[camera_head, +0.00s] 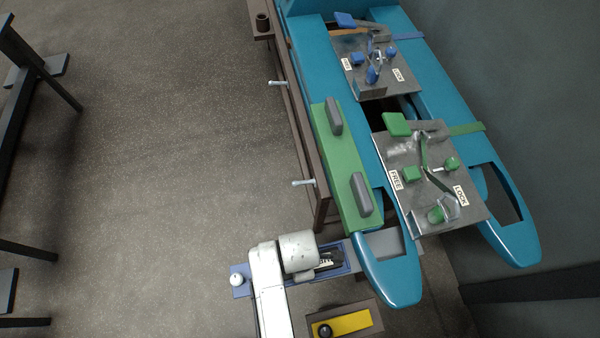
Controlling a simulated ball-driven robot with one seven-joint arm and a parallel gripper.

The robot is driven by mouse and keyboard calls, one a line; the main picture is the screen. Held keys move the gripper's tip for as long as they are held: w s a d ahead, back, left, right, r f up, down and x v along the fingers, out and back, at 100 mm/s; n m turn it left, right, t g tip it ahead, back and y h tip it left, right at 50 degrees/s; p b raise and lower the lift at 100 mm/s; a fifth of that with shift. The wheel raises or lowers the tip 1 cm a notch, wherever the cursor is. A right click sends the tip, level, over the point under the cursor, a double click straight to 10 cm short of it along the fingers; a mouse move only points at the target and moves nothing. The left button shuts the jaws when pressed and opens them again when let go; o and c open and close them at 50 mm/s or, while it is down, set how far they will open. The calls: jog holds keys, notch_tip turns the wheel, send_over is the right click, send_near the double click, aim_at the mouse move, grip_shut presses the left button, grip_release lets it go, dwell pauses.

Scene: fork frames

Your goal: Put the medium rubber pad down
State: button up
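Two dark grey rounded pads lie apart on a green board (338,160). The upper grey pad (334,116) is near the board's far end, and the lower grey pad (361,194) is near its close end. I cannot tell whether either is the medium rubber pad. My white arm comes up from the bottom edge. My gripper (328,262) points right, low over a blue tray (241,281), below and left of the green board. The fingers are small and partly hidden by the wrist, so I cannot tell whether they hold a pad.
Blue rails (391,283) carry a metal plate with green fittings (405,150) and one with blue fittings (350,47). A brown frame with handles (304,183) runs left of them. A yellow block (345,325) sits below my gripper.

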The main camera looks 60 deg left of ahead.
jog(key=shift+f, duration=0.2)
jog(key=o, duration=1.3)
jog(key=shift+s+f, duration=0.1)
jog(key=shift+f, duration=0.05)
jog(key=shift+d, duration=0.15)
jog(key=shift+d+f, duration=0.1)
jog(key=shift+d, duration=0.05)
notch_tip(320, 180, up, 14)
jog(key=p, duration=0.2)
jog(key=shift+a+f, duration=0.15)
jog(key=shift+a, duration=0.15)
